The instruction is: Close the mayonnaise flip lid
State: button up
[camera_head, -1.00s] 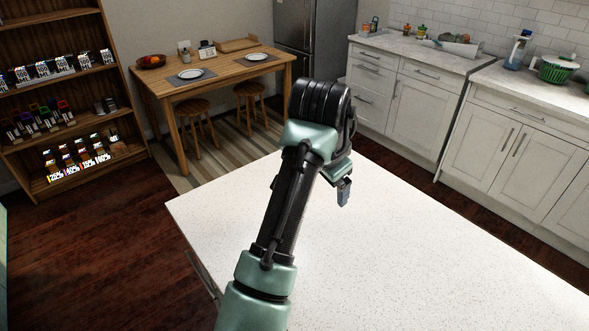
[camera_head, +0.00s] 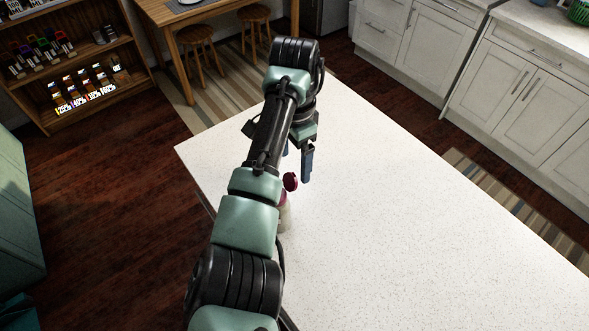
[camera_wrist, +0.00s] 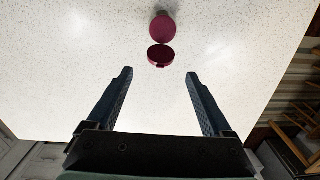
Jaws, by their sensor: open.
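The mayonnaise bottle (camera_head: 285,217) stands on the white counter, a pale body partly hidden behind my arm. Its dark red flip lid (camera_head: 290,181) is open, tipped up off the red cap. My gripper (camera_head: 296,168) is open and empty, above the counter and beyond the bottle. In the wrist view its two fingers (camera_wrist: 159,73) point towards the lid, which lies just past the fingertips, between their lines.
The white counter (camera_head: 400,230) is otherwise clear, with wide free room to the right. Its left edge drops to the dark wood floor (camera_head: 110,190). A shelf (camera_head: 135,95), stools (camera_head: 200,45) and white cabinets (camera_head: 430,40) stand well away.

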aim_at(294, 173)
jog(key=shift+f+p, duration=0.45)
jog(key=shift+f, duration=2.2)
grip_shut()
